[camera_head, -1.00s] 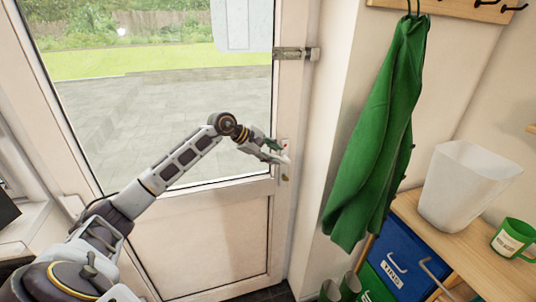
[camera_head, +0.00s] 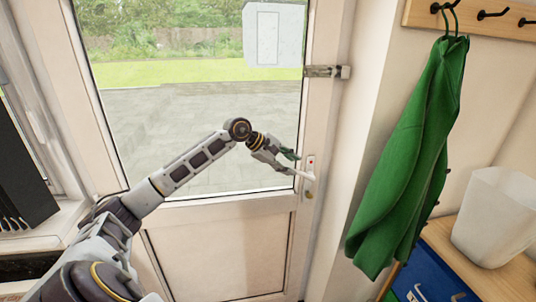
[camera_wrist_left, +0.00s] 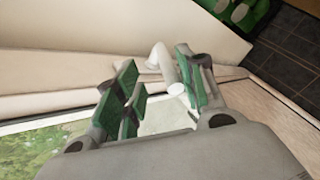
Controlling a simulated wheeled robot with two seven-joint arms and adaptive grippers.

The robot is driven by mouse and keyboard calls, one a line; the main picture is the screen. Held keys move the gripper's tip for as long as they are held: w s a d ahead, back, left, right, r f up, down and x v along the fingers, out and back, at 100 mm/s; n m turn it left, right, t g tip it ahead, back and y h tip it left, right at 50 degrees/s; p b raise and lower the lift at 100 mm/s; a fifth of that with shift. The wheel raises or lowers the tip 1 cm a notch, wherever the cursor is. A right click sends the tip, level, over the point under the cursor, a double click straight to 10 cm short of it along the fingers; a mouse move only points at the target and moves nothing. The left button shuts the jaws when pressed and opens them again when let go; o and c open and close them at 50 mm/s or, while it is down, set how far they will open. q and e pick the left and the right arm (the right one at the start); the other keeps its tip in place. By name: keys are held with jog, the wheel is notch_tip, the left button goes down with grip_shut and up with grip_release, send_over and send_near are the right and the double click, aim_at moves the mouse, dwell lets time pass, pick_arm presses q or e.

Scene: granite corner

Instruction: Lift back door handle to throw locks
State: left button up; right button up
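The back door (camera_head: 215,250) is white with a large glass pane and looks closed. Its white lever handle (camera_head: 304,176) sits on a plate at the door's right edge and points left. My left gripper (camera_head: 291,164) is at the lever in the head view, fingers apart. In the left wrist view the white handle (camera_wrist_left: 163,60) lies between the green-padded fingers of the left gripper (camera_wrist_left: 158,66), nearer the right finger. A gap shows on the left finger's side; whether the right finger touches the lever, I cannot tell. My right gripper is out of view.
A metal latch (camera_head: 328,72) is higher on the door edge. A green garment (camera_head: 410,150) hangs from a hook rail (camera_head: 475,18) right of the door. A white bin (camera_head: 495,220) stands on a wooden unit with a blue drawer (camera_head: 428,278).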

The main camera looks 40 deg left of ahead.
pick_arm(q)
jog(key=v, duration=0.7)
jog(key=shift+a, duration=0.25)
dwell(0.6)
jog(key=shift+d, duration=0.1)
